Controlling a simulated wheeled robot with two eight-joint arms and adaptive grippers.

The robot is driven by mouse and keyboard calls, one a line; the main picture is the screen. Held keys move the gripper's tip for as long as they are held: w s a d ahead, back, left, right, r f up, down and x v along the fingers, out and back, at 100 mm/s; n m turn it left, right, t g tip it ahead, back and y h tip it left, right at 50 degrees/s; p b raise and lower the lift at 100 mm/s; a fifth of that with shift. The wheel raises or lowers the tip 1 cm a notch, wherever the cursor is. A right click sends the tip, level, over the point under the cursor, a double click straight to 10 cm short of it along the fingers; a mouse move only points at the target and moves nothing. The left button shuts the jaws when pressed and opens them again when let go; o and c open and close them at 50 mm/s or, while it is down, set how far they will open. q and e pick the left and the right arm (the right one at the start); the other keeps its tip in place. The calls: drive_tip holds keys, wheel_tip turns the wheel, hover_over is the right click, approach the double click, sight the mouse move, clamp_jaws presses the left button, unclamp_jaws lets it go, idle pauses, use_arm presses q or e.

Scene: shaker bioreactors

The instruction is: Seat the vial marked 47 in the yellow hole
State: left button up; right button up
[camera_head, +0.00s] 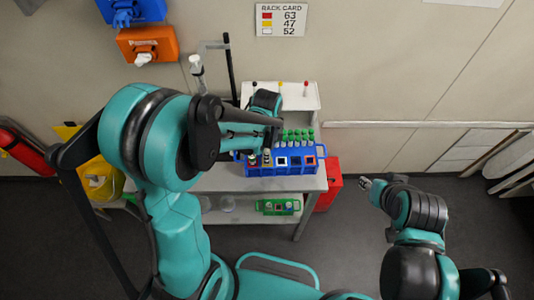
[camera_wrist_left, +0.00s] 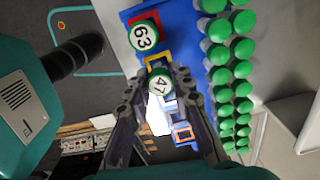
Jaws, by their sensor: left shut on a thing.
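The vial marked 47 (camera_wrist_left: 160,83) has a green cap with a white number disc. My left gripper (camera_wrist_left: 162,92) is shut on it, one finger on each side. In the left wrist view its cap overlaps the lower edge of the yellow-framed hole (camera_wrist_left: 152,58) of the blue rack (camera_head: 282,171). The vial's lower part is hidden, so I cannot tell how deep it sits. The vial marked 63 (camera_wrist_left: 144,36) stands in the rack beside it, at the red-framed hole. My right gripper (camera_head: 366,184) is away to the right of the table, holding nothing visible.
Several green-capped vials (camera_head: 298,135) stand in rows close behind the rack. White-framed and orange-framed holes (camera_wrist_left: 183,134) look empty. The wall card (camera_head: 281,19) lists red 63, yellow 47, white 52. A red bin (camera_head: 329,184) stands right of the table; a green rack (camera_head: 278,206) is below.

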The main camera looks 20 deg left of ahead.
use_arm(q)
drive_tip(key=shift+f, duration=0.3)
drive_tip(key=o, duration=0.9)
drive_tip(key=shift+o, duration=0.2)
drive_tip(key=shift+r, duration=0.15)
wheel_tip(320, 180, up, 12)
drive_tip(key=shift+b, duration=0.3)
drive_tip(key=s+a+f+n+t+b, duration=0.2)
drive_tip(key=s+f+n+t+b, duration=0.1)
drive_tip(key=n, duration=0.4)
drive_tip(key=s+a+f+n+t+b, duration=0.2)
drive_tip(key=s+f+n+t+b, duration=0.2)
drive_tip(key=s+f+n+b, duration=0.2)
drive_tip(key=s+n+b, duration=0.1)
drive_tip(key=n+b, duration=0.1)
drive_tip(key=shift+s+a+n, duration=0.15)
drive_tip(key=shift+a+n, duration=0.15)
